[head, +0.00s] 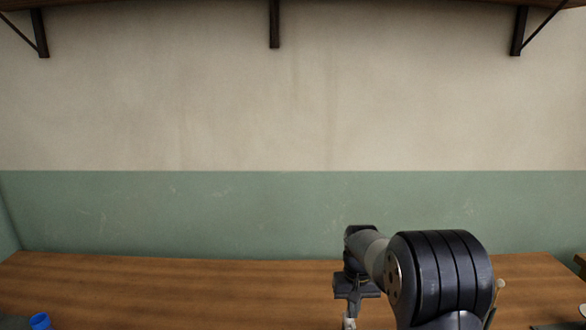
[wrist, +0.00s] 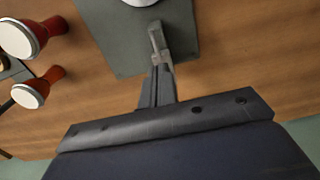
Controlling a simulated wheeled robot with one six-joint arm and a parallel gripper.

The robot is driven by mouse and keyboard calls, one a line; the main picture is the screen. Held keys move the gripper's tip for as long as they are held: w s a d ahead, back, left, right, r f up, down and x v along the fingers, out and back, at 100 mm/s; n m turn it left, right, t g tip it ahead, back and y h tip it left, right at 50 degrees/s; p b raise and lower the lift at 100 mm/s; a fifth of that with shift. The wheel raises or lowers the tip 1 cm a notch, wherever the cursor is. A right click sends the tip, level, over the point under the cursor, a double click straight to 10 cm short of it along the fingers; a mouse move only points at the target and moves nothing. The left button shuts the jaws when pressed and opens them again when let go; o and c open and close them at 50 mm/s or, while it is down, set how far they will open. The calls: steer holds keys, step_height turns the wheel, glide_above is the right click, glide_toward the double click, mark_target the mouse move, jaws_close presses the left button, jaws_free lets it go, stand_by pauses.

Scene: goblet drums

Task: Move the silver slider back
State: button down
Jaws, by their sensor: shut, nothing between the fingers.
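My gripper (wrist: 157,40) points down over a dark grey-green board (wrist: 186,20) in the wrist view, its narrow grey fingers together and nothing seen between them. A white rounded thing (wrist: 140,2) is cut off by the top edge of the wrist view, just beyond the fingertips. I cannot make out a silver slider for certain in either view. In the head view my gripper (head: 349,322) is low in the picture, partly cut off, with my arm beside it.
Two red goblet drums with pale heads, one larger (wrist: 20,40) and one smaller (wrist: 30,94), are at the left of the wrist view. A blue thing (head: 40,321) stands at the wooden table's (head: 200,285) front left. The table's middle left looks clear. A green-and-cream wall (head: 200,215) stands behind.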

step_height(320, 180, up, 7)
steer(key=p, duration=0.5)
stand_by(0.3)
steer(key=shift+f, duration=0.15)
steer(key=b, duration=0.5)
glide_above(352, 323)
step_height(352, 323, down, 7)
steer(key=shift+s, duration=0.1)
steer(key=shift+w, duration=0.2)
steer(key=shift+r, duration=0.2)
